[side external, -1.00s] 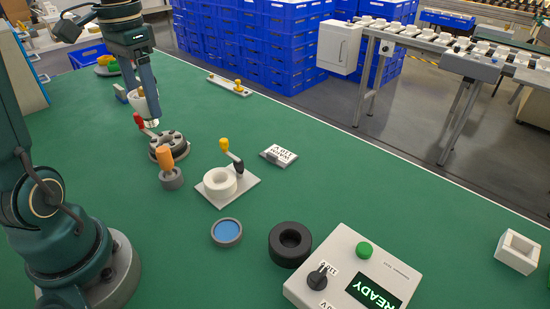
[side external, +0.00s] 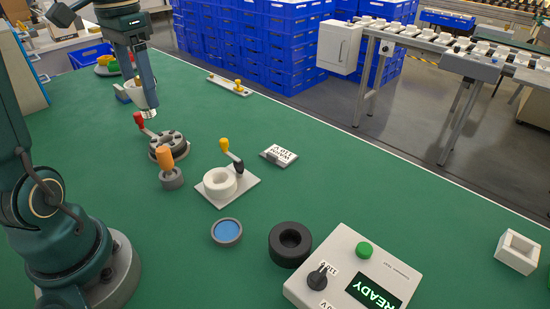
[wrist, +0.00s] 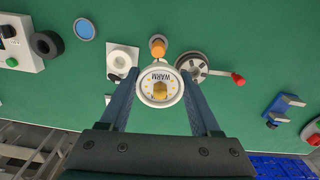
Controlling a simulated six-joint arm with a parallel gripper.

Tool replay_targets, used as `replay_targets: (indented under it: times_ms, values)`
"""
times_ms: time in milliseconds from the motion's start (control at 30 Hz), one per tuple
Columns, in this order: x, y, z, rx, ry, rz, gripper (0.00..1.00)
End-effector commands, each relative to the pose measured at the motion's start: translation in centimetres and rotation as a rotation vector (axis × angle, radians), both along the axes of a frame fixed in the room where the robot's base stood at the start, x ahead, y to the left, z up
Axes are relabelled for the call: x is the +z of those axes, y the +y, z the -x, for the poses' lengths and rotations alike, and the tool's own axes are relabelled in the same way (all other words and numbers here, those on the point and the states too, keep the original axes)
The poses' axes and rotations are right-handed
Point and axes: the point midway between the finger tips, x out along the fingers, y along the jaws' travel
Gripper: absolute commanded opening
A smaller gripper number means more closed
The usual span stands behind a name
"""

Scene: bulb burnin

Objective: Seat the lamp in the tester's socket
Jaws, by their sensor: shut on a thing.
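The lamp (wrist: 160,87), a white round disc marked WARM with yellow dots and a brass-coloured centre, is between the fingers of my gripper (wrist: 160,92). In the side view the lamp (side external: 137,92) is partly hidden by my gripper (side external: 148,112), which is above the table behind the red-handled fixture. The tester (side external: 345,262) is a light box with a READY display, a green button and a black knob. A black ring (side external: 275,246) with a central hole stands beside it. A white ring socket (side external: 212,190) sits on a square plate with a yellow-tipped lever. I cannot tell which belongs to the tester.
A grey round fixture (side external: 160,153) with a red lever and an orange-handled tool (side external: 166,160) stand near my gripper. The right table area is mostly clear.

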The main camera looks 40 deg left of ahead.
Motion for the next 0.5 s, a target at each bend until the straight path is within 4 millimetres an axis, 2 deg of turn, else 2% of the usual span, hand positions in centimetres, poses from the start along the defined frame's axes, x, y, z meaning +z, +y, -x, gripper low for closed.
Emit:
replay_targets:
  times_ms: [267, 500]
  values:
    - [0.00, 0.05, -0.07, 0.005, 0.000, 0.000, 0.11]
    - [0.18, 0.43, -0.99, 0.010, 0.000, 0.000, 0.11]
